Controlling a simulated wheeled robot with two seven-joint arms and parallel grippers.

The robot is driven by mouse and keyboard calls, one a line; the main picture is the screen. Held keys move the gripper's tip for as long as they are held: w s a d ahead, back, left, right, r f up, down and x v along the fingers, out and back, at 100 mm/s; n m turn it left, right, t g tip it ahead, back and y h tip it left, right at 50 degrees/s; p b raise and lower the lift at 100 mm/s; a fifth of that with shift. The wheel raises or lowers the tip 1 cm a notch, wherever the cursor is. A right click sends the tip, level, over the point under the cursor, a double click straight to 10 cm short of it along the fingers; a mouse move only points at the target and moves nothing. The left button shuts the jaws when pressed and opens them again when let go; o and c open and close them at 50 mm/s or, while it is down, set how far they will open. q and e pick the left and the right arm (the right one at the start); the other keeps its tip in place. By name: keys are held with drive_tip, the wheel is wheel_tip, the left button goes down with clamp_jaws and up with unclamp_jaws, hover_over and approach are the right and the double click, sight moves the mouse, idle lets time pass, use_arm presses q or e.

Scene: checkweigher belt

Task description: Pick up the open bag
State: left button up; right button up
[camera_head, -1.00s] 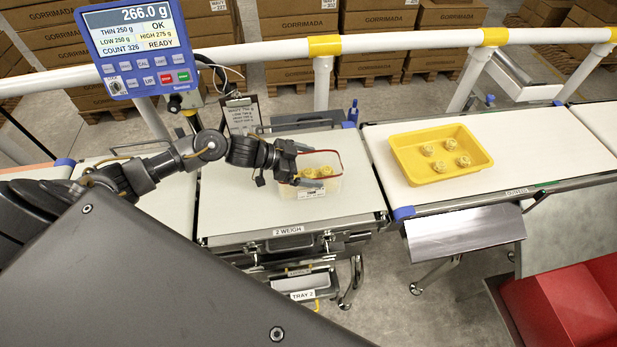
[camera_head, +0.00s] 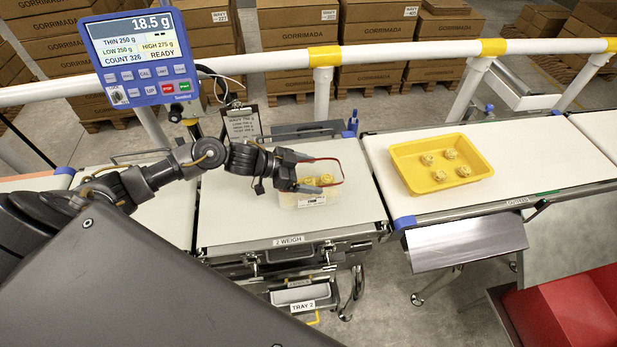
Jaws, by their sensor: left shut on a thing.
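The open bag (camera_head: 308,201) is clear, with a red rim, a white label and yellow pasta-like nests (camera_head: 326,179) inside. It is upright over the white 2 WEIGH platform (camera_head: 245,215). My left gripper (camera_head: 314,173) is shut on the bag at its upper part, with one finger across the near side. The bag's left part is partly hidden by the gripper. Whether its base clears the platform is hard to see. The scale display (camera_head: 140,50) reads 18.5 g. My right gripper is not in view.
A yellow tray (camera_head: 400,180) with several nests stands on the belt to the right. A clipboard (camera_head: 242,124) and a white-and-yellow rail (camera_head: 400,55) are behind. A red bin (camera_head: 560,310) is at the lower right. The platform around the bag is clear.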

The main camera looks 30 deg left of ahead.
use_arm(q)
drive_tip(key=shift+r, duration=0.35)
wheel_tip(320, 180, up, 2)
drive_tip(key=shift+s+b, duration=0.1)
drive_tip(key=shift+b, duration=0.5)
drive_tip(key=s+d+r, duration=0.9)
drive_tip(key=s, duration=0.1)
drive_tip(key=shift+d+r+b, duration=0.15)
drive_tip(key=shift+r+b, duration=0.15)
drive_tip(key=shift+b, duration=0.05)
